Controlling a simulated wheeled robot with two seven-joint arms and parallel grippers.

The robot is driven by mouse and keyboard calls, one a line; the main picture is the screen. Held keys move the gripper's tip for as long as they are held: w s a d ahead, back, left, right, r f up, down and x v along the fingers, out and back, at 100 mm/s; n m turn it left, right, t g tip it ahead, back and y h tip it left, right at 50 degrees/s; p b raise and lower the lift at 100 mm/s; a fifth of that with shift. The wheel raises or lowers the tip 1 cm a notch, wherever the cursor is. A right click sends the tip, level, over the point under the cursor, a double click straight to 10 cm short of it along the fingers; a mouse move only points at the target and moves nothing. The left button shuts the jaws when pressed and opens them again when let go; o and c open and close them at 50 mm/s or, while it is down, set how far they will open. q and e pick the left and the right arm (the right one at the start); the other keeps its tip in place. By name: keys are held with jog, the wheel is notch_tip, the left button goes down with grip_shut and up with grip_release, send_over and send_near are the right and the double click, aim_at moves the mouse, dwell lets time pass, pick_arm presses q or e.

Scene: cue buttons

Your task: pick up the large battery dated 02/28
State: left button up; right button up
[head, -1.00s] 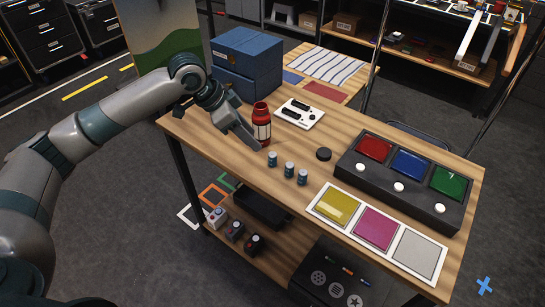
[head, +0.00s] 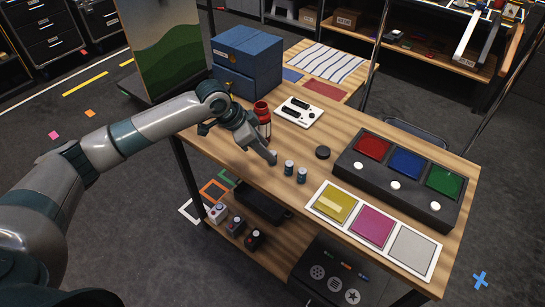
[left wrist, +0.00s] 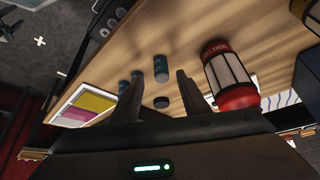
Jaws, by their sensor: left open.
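Several small blue cylinders with light tops, which look like batteries, stand upright on the wooden table. In the head view two show clearly, a middle one (head: 289,167) and a right one (head: 302,175); another is mostly hidden behind my gripper. No date can be read on any. My left gripper (head: 266,153) is open and empty, close to the leftmost battery; its fingers also show in the left wrist view (left wrist: 158,97). My right gripper is not in view.
A red lantern-like canister (head: 262,112) stands right beside my left gripper. A button box (head: 400,185) and a colour-pad panel (head: 373,226) fill the right side. A blue cabinet (head: 247,62) stands at the back left.

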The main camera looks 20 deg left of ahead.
aim_at(272, 152)
pick_arm(q)
jog(key=shift+w+d+f+p, duration=0.2)
jog(key=shift+d+f+p, duration=0.05)
jog(key=shift+p, duration=0.05)
jog(key=p+x, duration=0.1)
jog(key=x, duration=0.2)
jog(key=shift+w, duration=0.15)
jog(key=shift+w+d+f, duration=0.1)
jog(key=shift+f, duration=0.35)
grip_shut()
